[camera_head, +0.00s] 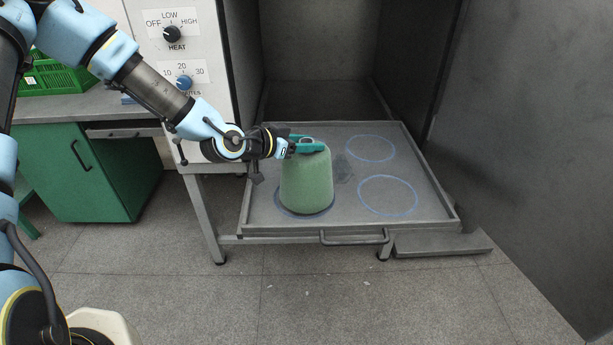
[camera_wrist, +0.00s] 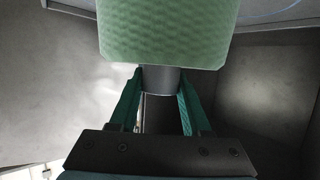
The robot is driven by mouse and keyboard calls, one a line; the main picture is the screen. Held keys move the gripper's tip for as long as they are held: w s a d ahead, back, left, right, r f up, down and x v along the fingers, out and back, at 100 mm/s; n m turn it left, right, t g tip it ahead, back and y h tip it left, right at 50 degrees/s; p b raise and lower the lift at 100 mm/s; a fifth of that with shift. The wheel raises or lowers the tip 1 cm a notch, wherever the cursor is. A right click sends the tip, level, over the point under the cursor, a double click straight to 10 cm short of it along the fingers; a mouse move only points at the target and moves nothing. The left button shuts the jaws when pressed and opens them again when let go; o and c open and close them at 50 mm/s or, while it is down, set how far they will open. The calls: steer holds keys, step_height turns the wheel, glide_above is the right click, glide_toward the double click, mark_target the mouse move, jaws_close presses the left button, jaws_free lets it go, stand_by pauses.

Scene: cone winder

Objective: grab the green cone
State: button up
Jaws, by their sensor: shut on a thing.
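The green cone (camera_head: 307,185) stands upright over the front-left blue ring on the grey tray; I cannot tell whether its base touches the tray. My gripper (camera_head: 308,143) reaches in from the left at the cone's top, its teal fingers shut on the narrow grey tube end that sticks out of the green winding. In the wrist view the green cone (camera_wrist: 168,35) fills the upper middle, and the grey tube end (camera_wrist: 161,79) sits between the two teal fingers of my gripper (camera_wrist: 160,84).
The tray (camera_head: 428,187) has two more blue rings, both empty, and a front handle (camera_head: 354,237). Dark cabinet walls rise behind and to the right. A control panel (camera_head: 180,50) with two knobs is at left, near a green cabinet (camera_head: 85,175) and green crate (camera_head: 60,72).

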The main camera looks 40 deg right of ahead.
jaws_close()
steer(key=shift+r, duration=0.15)
stand_by(0.5)
